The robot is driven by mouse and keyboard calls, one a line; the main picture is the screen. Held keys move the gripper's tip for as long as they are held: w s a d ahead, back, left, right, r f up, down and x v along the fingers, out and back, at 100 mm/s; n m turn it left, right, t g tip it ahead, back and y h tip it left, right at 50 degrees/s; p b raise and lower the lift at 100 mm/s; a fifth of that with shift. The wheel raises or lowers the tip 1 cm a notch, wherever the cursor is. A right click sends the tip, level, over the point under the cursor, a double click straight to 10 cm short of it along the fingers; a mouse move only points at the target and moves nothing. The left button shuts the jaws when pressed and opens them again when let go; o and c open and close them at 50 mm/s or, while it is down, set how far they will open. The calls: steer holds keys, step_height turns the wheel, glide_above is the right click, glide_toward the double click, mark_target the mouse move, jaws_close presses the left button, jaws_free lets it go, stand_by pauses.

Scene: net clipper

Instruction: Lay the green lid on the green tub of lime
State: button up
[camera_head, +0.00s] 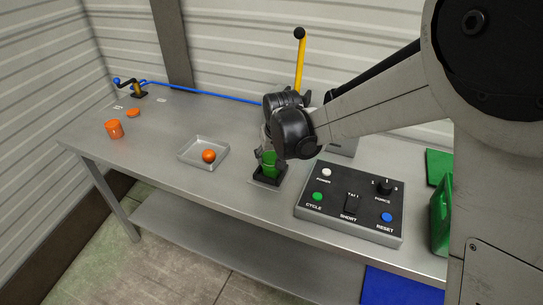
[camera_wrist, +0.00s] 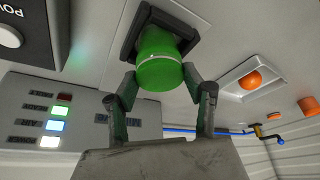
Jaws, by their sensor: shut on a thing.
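The green tub (camera_head: 269,171) stands upright in a black square holder (camera_head: 262,181) near the front edge of the table. The wrist view shows the tub (camera_wrist: 157,42) in its holder (camera_wrist: 126,50). The green lid (camera_wrist: 160,77) is at the tub's camera-facing end, in line with it; a thin pale line runs between them. I cannot tell whether the lid is fully seated. My gripper (camera_wrist: 160,84) is shut on the lid, one finger on each side. In the head view my gripper (camera_head: 268,156) is directly above the tub and hides most of the lid.
A control box (camera_head: 352,207) with buttons stands close on the right, with a yellow lever (camera_head: 299,62) behind. To the left are a tray (camera_head: 192,153) with an orange ball (camera_head: 208,156), an orange tub (camera_head: 114,128) and an orange lid (camera_head: 133,112). The table between is clear.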

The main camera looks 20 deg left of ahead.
steer(key=o, duration=0.9)
steer(key=v, duration=1.2)
steer(key=s+d+r+m+t, duration=0.1)
steer(key=s+d+r, duration=0.15)
steer(key=d, duration=0.45)
steer(key=s+d+r+m, duration=0.1)
steer(key=s+d+r, duration=0.15)
steer(key=d, duration=0.45)
steer(key=s+d+r+m+t, duration=0.1)
steer(key=s+d, duration=0.2)
steer(key=d, duration=0.4)
steer(key=s+d+f+m, duration=0.1)
steer(key=s+d, duration=0.3)
steer(key=d, duration=0.1)
steer(key=s+d+f+m+t+h, duration=0.1)
steer(key=s+d, duration=0.4)
steer(key=s+d+f+m+h, duration=0.1)
steer(key=s+d, duration=0.4)
steer(key=shift+f, duration=0.3)
